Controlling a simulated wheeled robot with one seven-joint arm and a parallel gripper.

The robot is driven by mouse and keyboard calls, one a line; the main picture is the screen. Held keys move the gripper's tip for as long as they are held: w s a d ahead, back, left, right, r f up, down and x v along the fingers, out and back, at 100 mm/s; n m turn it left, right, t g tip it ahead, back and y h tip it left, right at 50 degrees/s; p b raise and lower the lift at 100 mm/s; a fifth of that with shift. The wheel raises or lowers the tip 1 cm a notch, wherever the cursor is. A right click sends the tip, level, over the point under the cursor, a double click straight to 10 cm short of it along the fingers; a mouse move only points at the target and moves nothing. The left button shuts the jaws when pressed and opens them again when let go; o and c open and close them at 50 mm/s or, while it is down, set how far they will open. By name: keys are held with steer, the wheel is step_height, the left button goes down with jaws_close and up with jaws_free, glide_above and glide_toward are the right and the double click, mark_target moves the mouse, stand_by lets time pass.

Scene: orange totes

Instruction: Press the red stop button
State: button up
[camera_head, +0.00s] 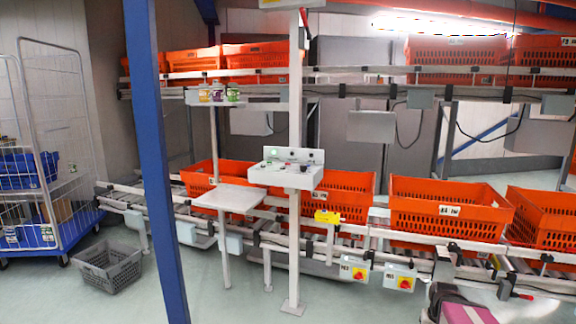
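A white control box (286,174) stands on a white post in the middle of the view. Lower on the conveyor frame are two boxes with yellow fronts and red round controls: a left one (356,272) and a right one (401,280). I cannot tell whether these red controls are push buttons or rotary switches.
Orange totes (440,208) line the lower conveyor, with more on the upper one. A blue post (158,170) stands at front left. A grey basket (108,270) and a wire cart (55,130) are at left. Floor is clear at front centre.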

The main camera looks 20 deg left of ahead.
jaws_close()
stand_by(1.5)
